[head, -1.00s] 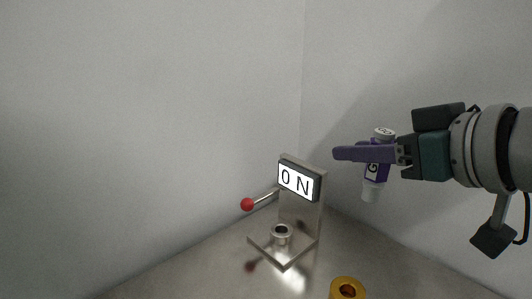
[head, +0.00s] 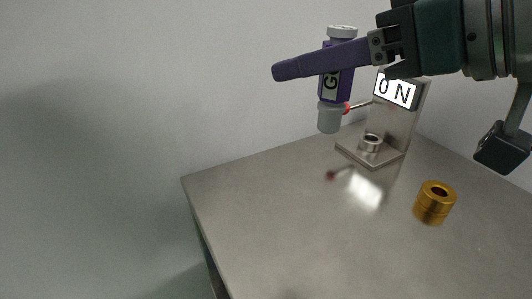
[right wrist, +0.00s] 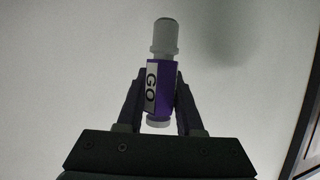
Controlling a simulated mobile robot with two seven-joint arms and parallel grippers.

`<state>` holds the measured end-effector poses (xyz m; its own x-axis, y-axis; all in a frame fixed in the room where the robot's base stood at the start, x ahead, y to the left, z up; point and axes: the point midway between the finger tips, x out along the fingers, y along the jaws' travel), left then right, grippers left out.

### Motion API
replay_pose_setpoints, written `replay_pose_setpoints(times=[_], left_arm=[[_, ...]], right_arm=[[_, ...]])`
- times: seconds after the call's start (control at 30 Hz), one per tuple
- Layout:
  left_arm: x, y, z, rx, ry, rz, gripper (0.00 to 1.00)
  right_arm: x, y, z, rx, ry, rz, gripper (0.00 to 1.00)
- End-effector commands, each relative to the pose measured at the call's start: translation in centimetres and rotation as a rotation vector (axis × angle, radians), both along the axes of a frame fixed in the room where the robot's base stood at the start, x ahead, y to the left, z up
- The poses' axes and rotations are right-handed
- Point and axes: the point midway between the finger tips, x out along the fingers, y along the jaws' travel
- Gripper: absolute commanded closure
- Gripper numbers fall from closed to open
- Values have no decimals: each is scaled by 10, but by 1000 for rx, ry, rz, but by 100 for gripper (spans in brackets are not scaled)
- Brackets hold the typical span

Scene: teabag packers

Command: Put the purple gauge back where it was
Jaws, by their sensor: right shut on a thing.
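The purple gauge (head: 336,84) has a white cap, a grey lower end and a label reading "GO". My right gripper (head: 318,66) is shut on it and holds it upright in the air, above the table's far side. In the right wrist view the gauge (right wrist: 160,85) sits between the two fingers (right wrist: 158,100), its grey end pointing away from the gripper. A metal stand with an "ON" sign (head: 398,90) and a small ring socket (head: 370,142) on its base stands behind and to the right of the gauge. My left gripper is not in view.
A gold ring (head: 434,203) stands on the grey metal table (head: 280,220), right of its middle. The stand's lever with a red knob (head: 346,108) is partly hidden behind the gauge. The table's left part is clear; walls rise behind.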

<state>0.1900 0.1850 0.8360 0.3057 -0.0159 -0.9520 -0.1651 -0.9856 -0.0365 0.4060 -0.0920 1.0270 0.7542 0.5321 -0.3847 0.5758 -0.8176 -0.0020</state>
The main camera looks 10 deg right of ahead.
Motion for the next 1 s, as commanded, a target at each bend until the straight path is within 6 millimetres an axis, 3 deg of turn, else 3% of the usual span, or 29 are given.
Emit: replay_pose_setpoints(times=[0.1, 0.4, 0.73, 0.9, 1.0], left_arm=[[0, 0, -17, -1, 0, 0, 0], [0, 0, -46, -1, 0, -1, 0], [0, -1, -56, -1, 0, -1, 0], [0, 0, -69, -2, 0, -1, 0], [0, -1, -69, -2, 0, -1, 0]], right_arm=[[-1, -1, -41, 0, 10, -2, 100], [0, -1, -122, -1, 4, -4, 100], [0, -1, -153, 0, 2, -3, 100], [-1, -1, -182, -1, 4, -3, 100], [0, -1, -186, -1, 2, -3, 100]])
